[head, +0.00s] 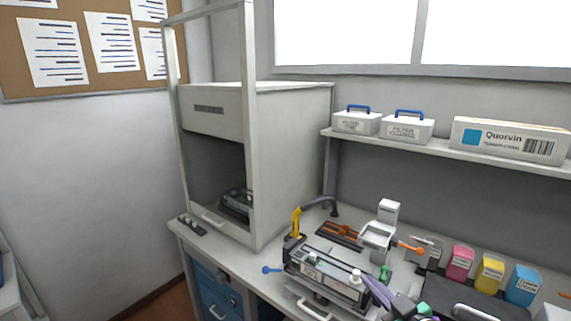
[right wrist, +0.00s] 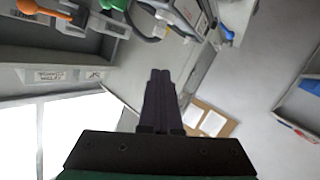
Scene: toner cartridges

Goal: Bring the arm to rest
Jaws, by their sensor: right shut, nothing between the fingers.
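My right gripper (head: 372,286) shows at the bottom of the head view as dark purple fingers, beside the right end of a black and grey cartridge unit (head: 325,272) on the bench. I cannot tell how high the fingers are above the bench. In the right wrist view the two fingers of the right gripper (right wrist: 160,76) lie together, with nothing between them. My left gripper is in neither view.
A grey cabinet (head: 290,150) with an open front stands on the bench (head: 222,240). Pink (head: 460,262), yellow (head: 489,273) and cyan (head: 522,285) boxes stand at the right. A shelf (head: 440,150) holds white boxes. A yellow and black hose arm (head: 298,222) rises behind the cartridge unit.

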